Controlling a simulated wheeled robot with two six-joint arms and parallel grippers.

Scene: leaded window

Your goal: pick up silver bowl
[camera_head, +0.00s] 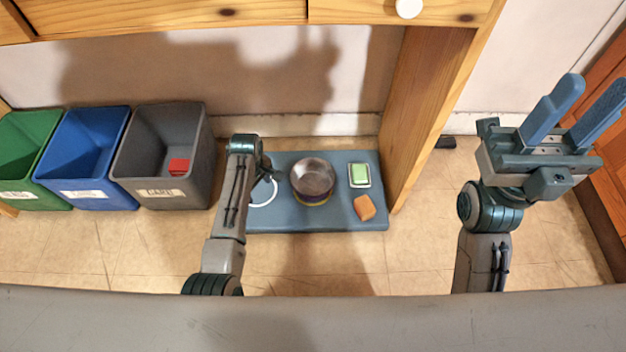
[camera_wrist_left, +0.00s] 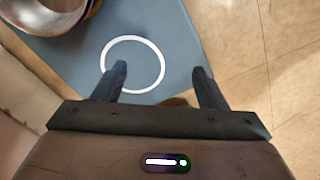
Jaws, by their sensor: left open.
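The silver bowl (camera_head: 312,177) stands upright on a blue-grey mat (camera_head: 340,219), with a yellow and purple band showing at its base. Its edge also shows at the upper left of the left wrist view (camera_wrist_left: 50,14). My left gripper (camera_head: 266,167) is over the mat's left part, to the left of the bowl and apart from it. In the left wrist view its fingers (camera_wrist_left: 160,78) are spread and empty, over a white ring marking (camera_wrist_left: 106,62) on the mat. My right gripper (camera_head: 592,98) is raised at the far right, fingers apart and empty.
On the mat's right are a green block in a white dish (camera_head: 359,175) and an orange block (camera_head: 364,207). Green (camera_head: 30,155), blue (camera_head: 85,155) and grey (camera_head: 158,145) bins stand left. A wooden table leg (camera_head: 420,110) rises beside the mat.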

